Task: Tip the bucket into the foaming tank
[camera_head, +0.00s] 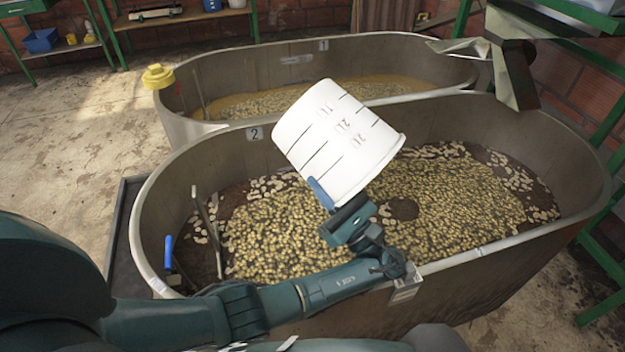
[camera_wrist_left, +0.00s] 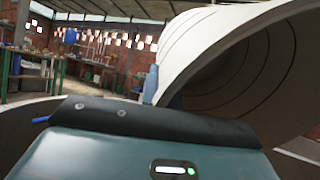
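A white bucket (camera_head: 338,135) with dark scale marks is held steeply tilted above the near tank, marked 2 (camera_head: 590,190). Its rim faces down to the right. My left gripper (camera_head: 325,195) is shut on the bucket's wall near the rim. The wrist view shows the bucket's ribbed inside (camera_wrist_left: 225,75), and the part I see looks empty. The near tank holds tan beans in dark brown liquid, with pale patches near its edges. The far tank, marked 1 (camera_head: 225,75), has beans and orange-brown liquid. I cannot tell clearly which tank is foaming. My right gripper is not in view.
A yellow object (camera_head: 157,76) shows by the far tank's left end. A blue-handled tool (camera_head: 168,252) leans inside the near tank's left end. A metal chute (camera_head: 515,70) juts over the tanks at upper right. Concrete floor is clear at left.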

